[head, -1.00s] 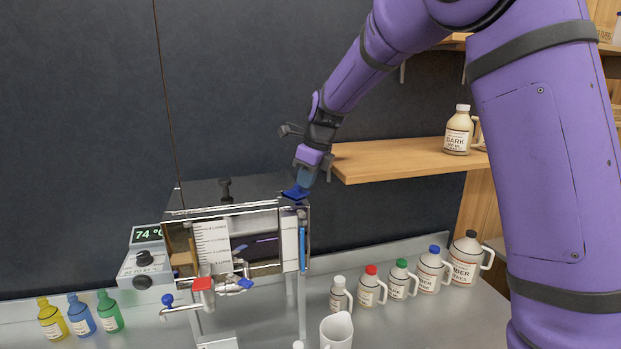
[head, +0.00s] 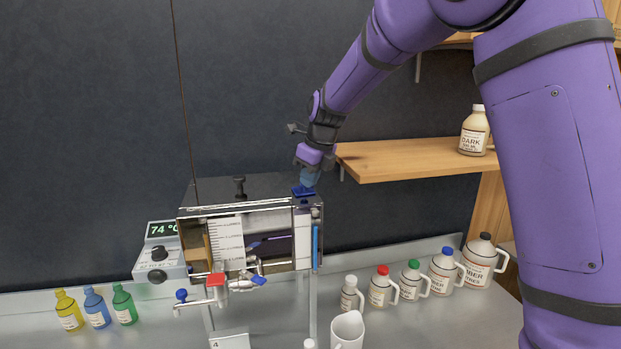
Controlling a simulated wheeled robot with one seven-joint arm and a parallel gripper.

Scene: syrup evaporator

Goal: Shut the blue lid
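The blue lid (head: 303,191) is a small dark blue piece at the top right corner of the steel evaporator (head: 250,206). It sits over the narrow right-hand section of the pan, and its exact angle is hard to tell. My gripper (head: 309,178) points down right above the lid, with its tip touching it or very close. The tip is small and partly hidden by the wrist, so I cannot see whether the fingers are apart.
A wooden shelf (head: 415,160) with a cream jug (head: 473,133) is just right of my gripper. A controller reading 74 °C (head: 159,252) stands left of the evaporator. Several syrup jugs, small coloured bottles and a white pitcher (head: 347,331) stand on the steel counter (head: 270,325).

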